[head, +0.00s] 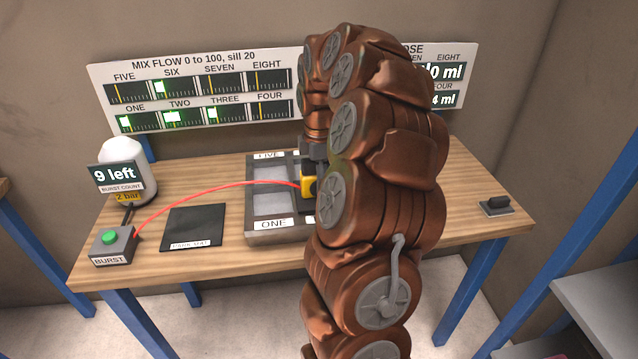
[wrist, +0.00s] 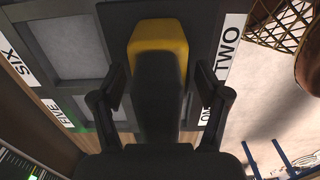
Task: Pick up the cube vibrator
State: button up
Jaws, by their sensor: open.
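The cube vibrator (head: 309,186), a yellow block with a dark part, sits at the grey compartment frame in the head view. My arm hides its right side. In the wrist view its yellow end (wrist: 158,42) and black body lie between the two fingers of my gripper (wrist: 160,78). My gripper is open, with one finger on each side and gaps showing beside the body. In the head view my gripper (head: 313,160) is just above the vibrator, largely hidden by my arm. A red hose (head: 222,186) runs from the vibrator to the left.
The grey frame (head: 280,238) has labelled compartments. A burst box (head: 114,243) with a green button, a white tank (head: 128,165) and a dark park mat (head: 194,227) stand left on the wooden table. A small black switch (head: 497,204) is at right. Display panels stand behind.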

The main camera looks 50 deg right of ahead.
grip_shut()
dwell(0.5)
